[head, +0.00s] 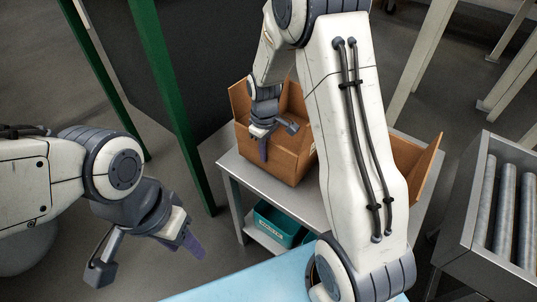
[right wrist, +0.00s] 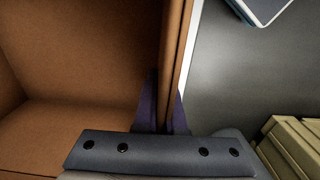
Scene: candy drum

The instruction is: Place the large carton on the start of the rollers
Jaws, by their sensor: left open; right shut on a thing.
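An open brown carton (head: 285,158) stands on a grey table, left of my right arm. My right gripper (head: 274,142) is shut on its near wall. In the right wrist view the fingers (right wrist: 163,112) straddle the wall, with the carton's inside (right wrist: 80,65) to the left. More brown cardboard (head: 418,165) shows right of my arm; the arm hides whether it is a second carton, so I cannot compare sizes. The metal rollers (head: 503,205) lie in a grey frame at the far right. My left gripper (head: 145,255) is open and empty at the lower left, away from the cartons.
The grey table (head: 229,162) has a teal bin (head: 277,226) on its lower shelf. A light blue surface (head: 235,286) is at the bottom. Green posts (head: 170,100) stand behind on the left. A gap of floor separates the table from the roller frame (head: 478,245).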

